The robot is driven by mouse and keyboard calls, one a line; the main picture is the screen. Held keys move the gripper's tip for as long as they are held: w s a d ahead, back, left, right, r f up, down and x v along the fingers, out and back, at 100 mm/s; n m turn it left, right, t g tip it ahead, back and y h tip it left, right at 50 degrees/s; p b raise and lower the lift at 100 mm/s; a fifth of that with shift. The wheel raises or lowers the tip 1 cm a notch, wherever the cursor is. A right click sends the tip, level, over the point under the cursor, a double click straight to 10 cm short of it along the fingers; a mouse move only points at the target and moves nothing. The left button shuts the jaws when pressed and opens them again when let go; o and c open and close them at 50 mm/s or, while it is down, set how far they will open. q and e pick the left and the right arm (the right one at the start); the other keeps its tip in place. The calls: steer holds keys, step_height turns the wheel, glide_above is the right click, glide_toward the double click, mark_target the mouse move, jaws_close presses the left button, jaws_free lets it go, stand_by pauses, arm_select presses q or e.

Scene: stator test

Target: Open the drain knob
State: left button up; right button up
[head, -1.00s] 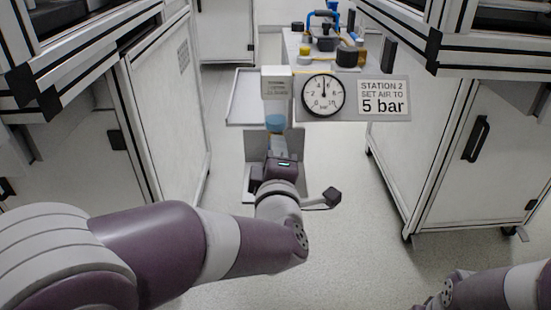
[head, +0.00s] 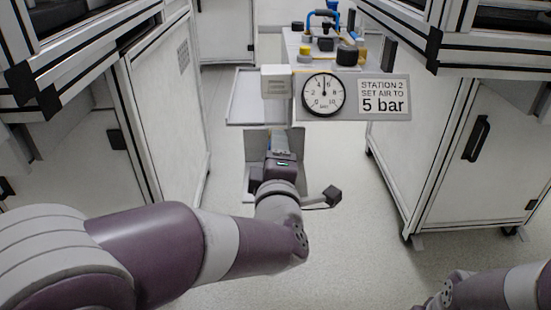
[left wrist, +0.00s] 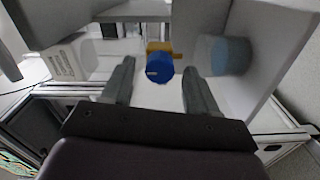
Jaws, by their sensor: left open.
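In the left wrist view a round blue knob (left wrist: 159,67) sits in front of a brass-yellow fitting (left wrist: 165,47). My left gripper (left wrist: 158,76) is open, with one finger on either side of the knob in the picture. Gaps show between knob and fingers; whether the knob lies between the tips in depth is unclear. A bluish cylinder (left wrist: 230,56) stands right of the knob. In the head view my left gripper (head: 280,148) points away below a white box (head: 277,83), and the knob cannot be made out. My right gripper is out of view.
A pressure gauge (head: 323,94) reads about 5, beside a "STATION 2 SET AIR TO 5 bar" sign (head: 384,97). A bench with fittings (head: 325,45) stands behind. Cabinets flank the aisle left (head: 165,110) and right (head: 480,160).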

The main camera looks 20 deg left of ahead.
arm_select(q)
steer(key=p+v, duration=0.6)
steer(key=v, duration=0.6)
steer(key=shift+s, duration=0.3)
steer(key=shift+d, duration=0.1)
